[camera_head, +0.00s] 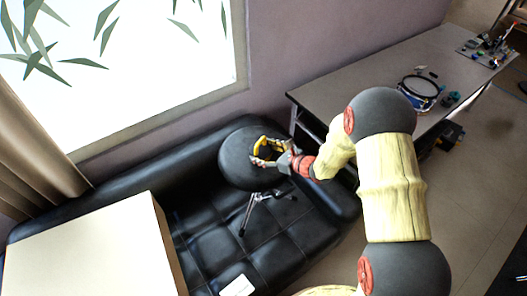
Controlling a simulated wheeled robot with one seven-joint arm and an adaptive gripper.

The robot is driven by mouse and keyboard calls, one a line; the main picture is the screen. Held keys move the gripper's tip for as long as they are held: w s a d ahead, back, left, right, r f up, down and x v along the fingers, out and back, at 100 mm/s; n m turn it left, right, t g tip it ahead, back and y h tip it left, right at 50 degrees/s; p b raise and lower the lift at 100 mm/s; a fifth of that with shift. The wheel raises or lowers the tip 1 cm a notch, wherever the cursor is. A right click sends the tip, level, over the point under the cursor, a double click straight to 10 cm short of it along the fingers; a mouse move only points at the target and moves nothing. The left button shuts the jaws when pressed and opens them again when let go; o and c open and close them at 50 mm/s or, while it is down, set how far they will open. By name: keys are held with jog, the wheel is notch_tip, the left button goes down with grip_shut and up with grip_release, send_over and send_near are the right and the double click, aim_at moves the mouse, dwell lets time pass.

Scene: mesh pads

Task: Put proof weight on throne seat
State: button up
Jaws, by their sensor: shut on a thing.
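The throne seat (235,160) is a round black cushion on a chrome tripod stand, standing at the black sofa. My gripper (263,153) reaches in from the right and is over the right part of the seat in the picture. It is shut on a small dark and yellow thing, which I take to be the proof weight (269,146). The fingers hide part of it. From this one view I cannot tell whether it touches the cushion or is held above it.
The black sofa (222,228) surrounds the stand, with a pale box-like block (95,250) at its left. A window and curtain are behind. My arm covers the right middle.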

jog(key=shift+w, duration=0.1)
jog(key=o, duration=2)
jog(key=shift+f, duration=0.1)
jog(key=shift+o, duration=0.4)
